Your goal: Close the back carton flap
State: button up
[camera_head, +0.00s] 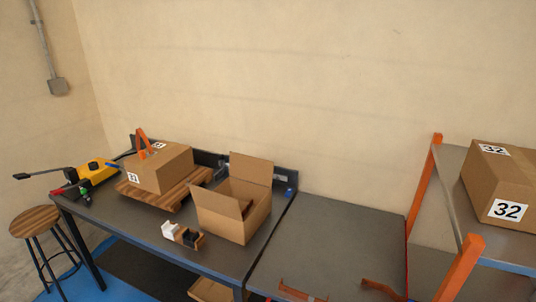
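An open cardboard carton (257,222) stands on the dark workbench. Its back flap (252,168) stands up, nearly upright, at the far side of the opening. Another flap (209,199) shows at the carton's left side. The carton's interior is partly visible and in shadow; I cannot tell what lies inside. My gripper is not in view, and nothing is seen touching the back flap.
A closed carton (163,170) sits on a wooden pallet (168,199) to the left. A small holder (183,236) stands before the open carton. The right bench (340,240) is mostly clear. An orange-post shelf (420,185) bears a carton (500,185). A stool (33,218) stands left.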

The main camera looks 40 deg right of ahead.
aim_at(258, 170)
jog(key=z, duration=1.1)
jog(key=k, duration=1)
jog(key=i, duration=0.9)
